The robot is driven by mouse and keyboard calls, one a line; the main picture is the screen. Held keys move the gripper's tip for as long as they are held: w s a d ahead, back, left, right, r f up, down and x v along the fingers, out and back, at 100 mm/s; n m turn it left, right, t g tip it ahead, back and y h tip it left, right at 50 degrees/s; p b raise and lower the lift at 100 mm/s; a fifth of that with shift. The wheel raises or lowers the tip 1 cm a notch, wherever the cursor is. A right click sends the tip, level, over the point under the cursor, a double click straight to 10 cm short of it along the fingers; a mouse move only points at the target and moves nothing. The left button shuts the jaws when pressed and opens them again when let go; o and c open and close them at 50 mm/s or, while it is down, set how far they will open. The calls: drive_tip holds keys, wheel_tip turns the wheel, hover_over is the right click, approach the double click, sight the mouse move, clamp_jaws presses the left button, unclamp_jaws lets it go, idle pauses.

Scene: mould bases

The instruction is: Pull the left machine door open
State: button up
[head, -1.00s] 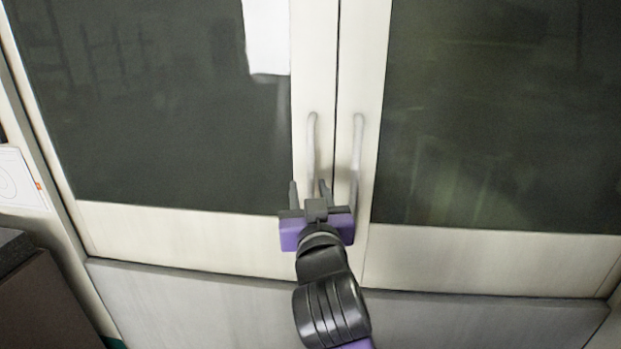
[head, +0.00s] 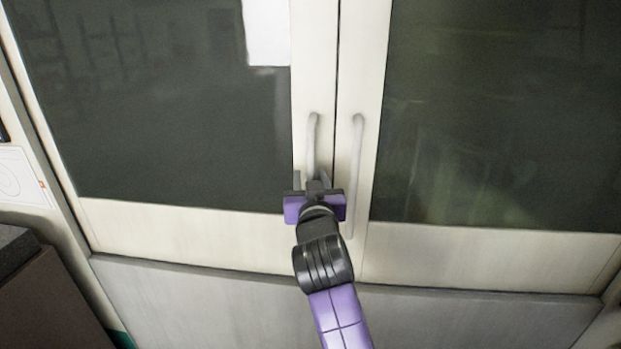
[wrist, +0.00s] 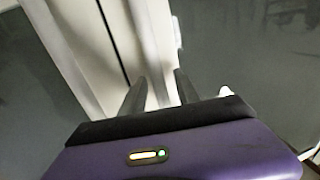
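The left machine door (head: 150,222) is a pale frame around a dark window. It stands shut against the right door (head: 480,245), with only a thin dark seam between them. The left door's handle (head: 312,140) is a pale upright bar near that seam; its lower part is hidden by my gripper. My gripper (head: 312,180) is at the handle's lower part, its two dark fingers spread apart. In the wrist view the fingers (wrist: 160,90) also stand apart, with pale door parts beyond them. I cannot tell whether they touch the handle.
The right door's handle (head: 357,165) stands close to the right of my gripper. A grey lower panel (head: 200,300) runs below the doors. A dark box-like unit (head: 40,295) is at the lower left. A white sheet (head: 267,35) is on the left window.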

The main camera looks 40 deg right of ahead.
clamp_jaws()
idle(1.4)
